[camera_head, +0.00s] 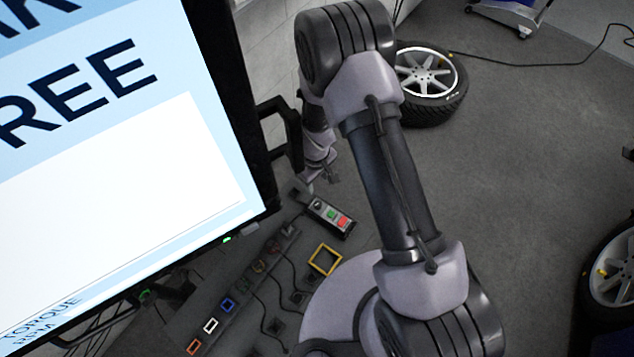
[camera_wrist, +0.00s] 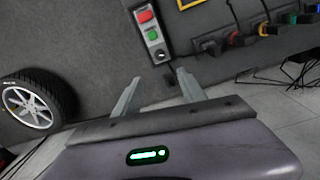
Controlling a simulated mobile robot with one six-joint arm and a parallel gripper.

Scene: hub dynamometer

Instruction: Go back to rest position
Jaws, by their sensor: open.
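My gripper (camera_wrist: 158,88) is open in the wrist view, with its two fingers apart and nothing between them. Beyond the fingertips is a control box (camera_wrist: 150,32) with a red and a green button, apart from the fingers. The same box (camera_head: 331,217) shows in the head view on the grey panel. In the head view my arm rises in the middle and bends down behind, and my gripper (camera_head: 326,176) is small and partly hidden near the box and the screen's bracket.
A large screen (camera_head: 120,170) fills the left of the head view. A row of coloured sockets with cables (camera_head: 228,304) and a yellow frame (camera_head: 325,260) lie below. Wheels stand at the back (camera_head: 428,80) and right (camera_head: 612,275). The grey floor (camera_head: 530,140) between them is clear.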

